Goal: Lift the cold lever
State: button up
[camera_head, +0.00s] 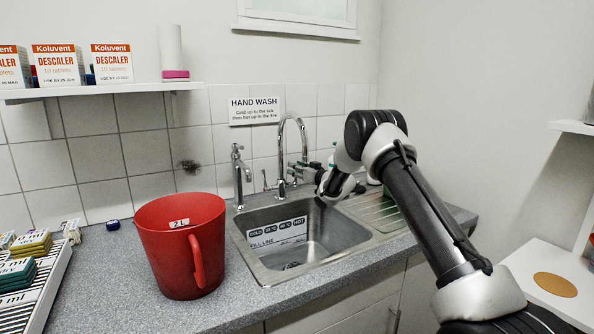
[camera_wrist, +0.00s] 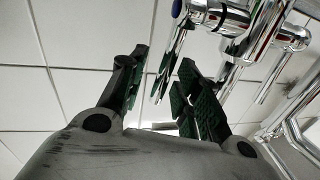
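The chrome mixer tap (camera_head: 283,150) with a tall curved spout stands behind the steel sink (camera_head: 262,272). My gripper (camera_head: 316,174) is at the right side of this tap, above the sink's back edge. In the wrist view the tap's chrome body (camera_wrist: 235,20) is at the upper right. A thin chrome lever (camera_wrist: 169,62) with a blue-marked end hangs down from the top. My gripper (camera_wrist: 163,75) has its green-padded fingers apart, and the lever appears in the gap between them. I cannot tell whether either finger touches it. The arm partly hides the tap's right side in the head view.
A second chrome tap (camera_head: 238,172) stands left of the mixer. A red 2 L jug (camera_head: 170,245) is on the counter left of the sink. A hand wash sign (camera_head: 256,111) is on the wall. A shelf (camera_head: 100,90) holds descaler boxes. A label strip (camera_head: 277,231) lines the basin.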

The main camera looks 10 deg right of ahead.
jog(key=shift+c, duration=0.2)
grip_shut()
jog(key=shift+s+f+t+y, duration=0.15)
jog(key=shift+s+t+y, duration=0.15)
jog(key=shift+t, duration=0.2)
jog(key=shift+s+d+n+t+y, duration=0.3)
jog(key=shift+s+t+y, duration=0.2)
jog(key=shift+t, duration=0.1)
